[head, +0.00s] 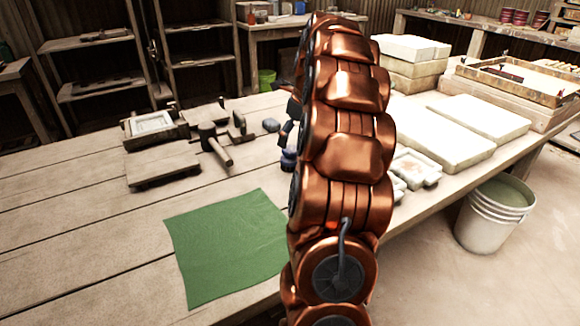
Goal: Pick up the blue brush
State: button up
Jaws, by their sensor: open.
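A small dark blue thing (288,160), which may be the blue brush, stands on the wooden table at the left edge of my copper arm. The arm covers part of it, so I cannot make out its full shape. My gripper (289,132) shows only as dark parts beside the arm, just above this blue thing. The arm hides most of the gripper, and I see nothing held in it. I cannot tell whether it touches the blue thing.
A grey-blue lump (271,125), a mallet (214,143) and a framed mould (155,127) lie to the left. A green cloth (229,245) lies in front. Pale slabs (435,140) are on the right, with a white bucket (496,214) beside the table.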

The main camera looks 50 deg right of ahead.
aim_at(290, 148)
jog(key=shift+b+x, duration=0.7)
jog(key=shift+x, duration=3.05)
jog(key=shift+s, duration=0.15)
jog(key=shift+c, duration=0.3)
jog(key=shift+a, duration=0.1)
jog(key=c, duration=1.2)
notch_tip(290, 148, up, 10)
jog(key=shift+f+p, duration=0.1)
jog(key=shift+p, duration=0.8)
